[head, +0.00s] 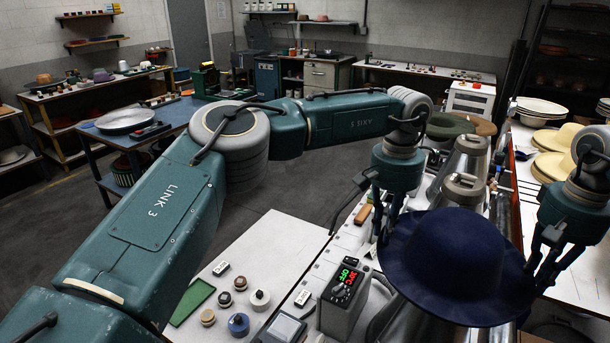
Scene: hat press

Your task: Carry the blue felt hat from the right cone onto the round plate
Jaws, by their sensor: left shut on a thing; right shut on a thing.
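The dark blue felt hat (453,262) is at the lower right, crown up and roughly level. Below it a shiny metal body (482,338) shows, probably the cone; the hat hides most of it, and I cannot tell whether they touch. My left gripper (383,232) is shut on the left side of the hat's brim. My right gripper (540,272) is shut on the right side of the brim. A round silver plate (125,119) lies on the blue table at the far left.
Two metal cones (462,192) stand just behind the hat. A control box (345,300) with a lit display stands left of the hat. Small jars and a green tray (190,302) lie on the white bench (262,250). Pale hats (560,150) are on the right table. Open floor lies before the blue table.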

